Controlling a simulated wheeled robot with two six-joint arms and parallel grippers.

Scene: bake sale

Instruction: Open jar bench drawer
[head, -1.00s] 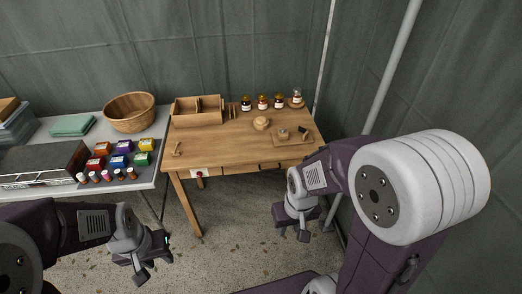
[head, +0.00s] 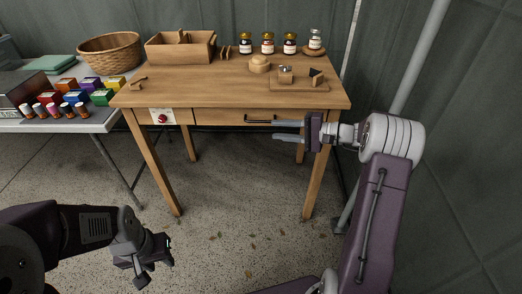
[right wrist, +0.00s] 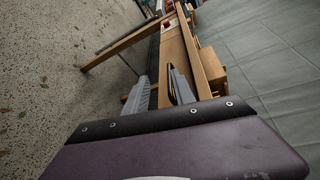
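The wooden jar bench (head: 200,84) has a drawer (head: 222,117) under its top, with a dark bar handle (head: 259,121). The drawer front looks flush with the bench frame. My right gripper (head: 274,130) points left at the handle's right end, its two fingers apart. The upper finger appears at the handle's height; I cannot tell whether they touch. In the right wrist view the fingers (right wrist: 160,90) are spread before the bench front, the dark handle (right wrist: 178,84) near the right-hand finger. My left gripper (head: 153,272) is low over the floor, open and empty.
Several jars (head: 268,43), a wooden box (head: 178,50) and a board (head: 300,86) are on the bench. A red button panel (head: 162,117) is left of the drawer. A grey table (head: 95,121) stands left. The floor before the bench is clear.

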